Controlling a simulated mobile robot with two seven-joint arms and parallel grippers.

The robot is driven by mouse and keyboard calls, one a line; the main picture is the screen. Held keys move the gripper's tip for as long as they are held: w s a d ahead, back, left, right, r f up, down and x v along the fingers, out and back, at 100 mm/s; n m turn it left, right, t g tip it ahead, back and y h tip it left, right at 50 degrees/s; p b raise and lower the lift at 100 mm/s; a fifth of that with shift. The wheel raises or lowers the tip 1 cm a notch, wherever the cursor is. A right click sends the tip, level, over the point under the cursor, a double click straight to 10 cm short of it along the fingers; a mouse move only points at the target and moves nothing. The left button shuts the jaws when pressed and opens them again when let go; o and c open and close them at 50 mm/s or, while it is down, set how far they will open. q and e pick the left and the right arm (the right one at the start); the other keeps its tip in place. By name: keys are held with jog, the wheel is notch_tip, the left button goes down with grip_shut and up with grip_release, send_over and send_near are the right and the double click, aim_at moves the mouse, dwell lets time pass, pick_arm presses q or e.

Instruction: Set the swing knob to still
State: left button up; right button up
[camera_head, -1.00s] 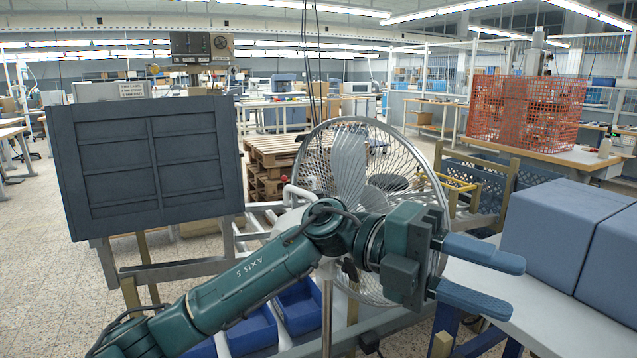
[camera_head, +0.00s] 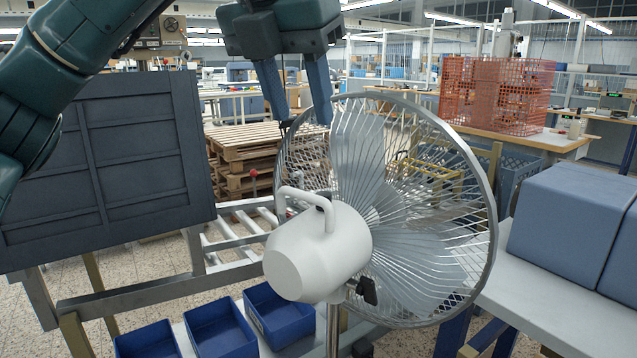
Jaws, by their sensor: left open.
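The pedestal fan (camera_head: 310,252) stands in the middle, with a white rounded motor housing and a carry handle (camera_head: 300,195) on top. Another black knob (camera_head: 367,290) sits low at the neck. My left gripper (camera_head: 304,122) hangs above the housing, its two blue fingers pointing down, open and empty, apart from the fan. My right gripper is not in view.
The wire guard (camera_head: 480,200) rises behind the housing, close to my fingers. A dark panel (camera_head: 100,170) stands left. Blue bins (camera_head: 222,330) sit below. Blue blocks (camera_head: 570,215) rest on a table at right. A red-tipped lever (camera_head: 253,173) stands behind the fan.

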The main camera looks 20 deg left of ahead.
aim_at(324, 194)
pick_arm(q)
jog(key=x, duration=1.2)
jog(key=shift+d+f, duration=0.1)
jog(key=shift+f, duration=0.15)
grip_shut()
